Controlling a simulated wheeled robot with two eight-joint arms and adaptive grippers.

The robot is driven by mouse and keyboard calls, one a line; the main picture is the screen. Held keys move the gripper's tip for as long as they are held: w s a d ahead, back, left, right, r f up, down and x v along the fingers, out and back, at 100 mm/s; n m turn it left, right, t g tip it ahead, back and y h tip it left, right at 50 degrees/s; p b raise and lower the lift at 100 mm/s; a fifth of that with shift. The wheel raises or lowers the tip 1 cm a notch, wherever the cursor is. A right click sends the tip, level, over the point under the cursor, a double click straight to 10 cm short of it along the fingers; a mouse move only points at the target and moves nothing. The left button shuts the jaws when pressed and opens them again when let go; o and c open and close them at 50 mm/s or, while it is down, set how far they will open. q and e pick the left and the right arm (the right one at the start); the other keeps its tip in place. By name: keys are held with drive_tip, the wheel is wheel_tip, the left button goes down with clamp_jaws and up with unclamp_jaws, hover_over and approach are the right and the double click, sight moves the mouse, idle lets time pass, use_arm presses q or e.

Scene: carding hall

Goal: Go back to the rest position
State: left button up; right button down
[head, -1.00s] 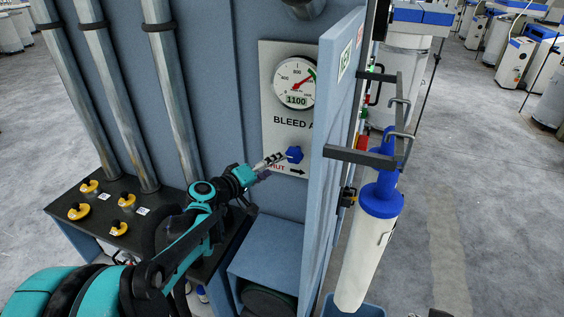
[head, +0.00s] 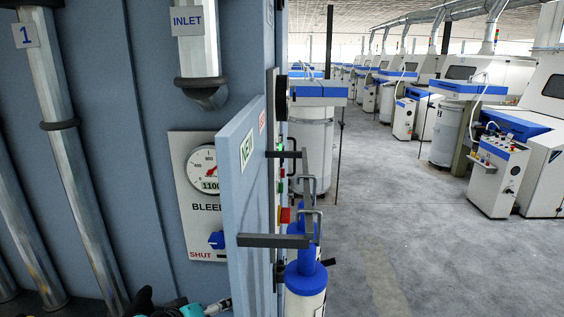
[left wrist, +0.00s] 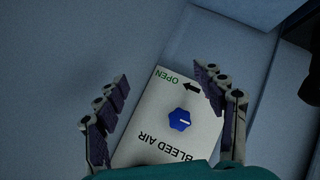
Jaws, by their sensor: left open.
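My left gripper (left wrist: 165,115) is open in the left wrist view, its two fingers apart on either side of the bleed air plate (left wrist: 150,135). The blue knob (left wrist: 184,121) on that plate shows between the fingers, and nothing is held. In the head view only part of my left arm (head: 195,308) shows at the bottom edge, below the blue knob (head: 216,240). The dial gauge (head: 203,168) above the knob is partly hidden by the open door. My right gripper is in neither view.
An open blue door (head: 243,190) juts out to the right of the gauge. A bracket (head: 275,241) and a white cylinder with a blue top (head: 305,280) stand beside it. Pipes (head: 60,150) run down the cabinet at left. Open floor (head: 400,230) lies at right, with machines beyond.

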use_arm(q)
drive_tip(key=s+a+f+m+g+y, duration=0.15)
drive_tip(key=s+f, duration=0.25)
drive_tip(key=s, duration=0.4)
drive_tip(key=s+f+m+g+y, duration=0.1)
drive_tip(key=s+f+m+y, duration=0.15)
drive_tip(key=s, duration=0.45)
wheel_tip(320, 180, down, 13)
drive_tip(key=b, duration=1.2)
drive_tip(key=shift+y, duration=0.3)
drive_tip(key=shift+a+r, duration=0.1)
drive_tip(key=shift+r, duration=0.05)
